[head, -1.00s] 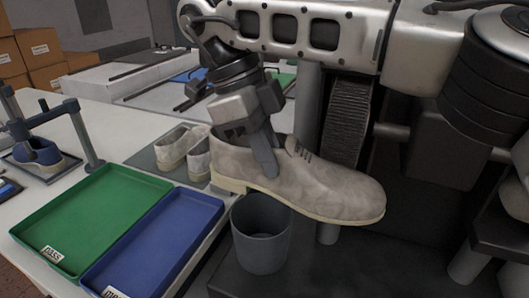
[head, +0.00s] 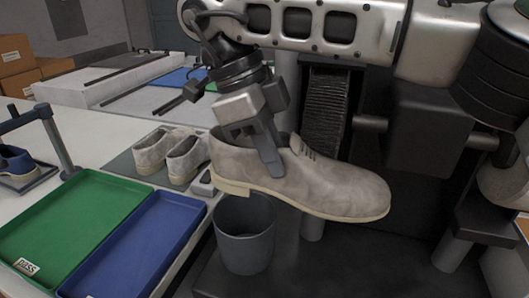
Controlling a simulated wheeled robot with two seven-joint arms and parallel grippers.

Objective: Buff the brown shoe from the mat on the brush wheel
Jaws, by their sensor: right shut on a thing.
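My right gripper (head: 263,150) is shut on a beige-grey shoe (head: 325,183) with a cream sole. One finger shows on the shoe's outer side near the opening; the other is hidden. The shoe is held in the air, roughly level, toe to the right. The brush wheel (head: 327,112), dark and ridged, stands behind and above the shoe; I cannot tell whether they touch. The mat (head: 124,166) lies on the white table at the left, with two more beige shoes (head: 153,150) (head: 186,160) on it. No clearly brown shoe shows. My left gripper is not in view.
A grey bin (head: 244,243) stands below the held shoe's heel. A green tray (head: 75,215) marked PASS and a blue tray (head: 140,245) lie at the left. A blue shoe (head: 17,163) sits by a stand at the left edge. Dark machine parts (head: 432,125) fill the right.

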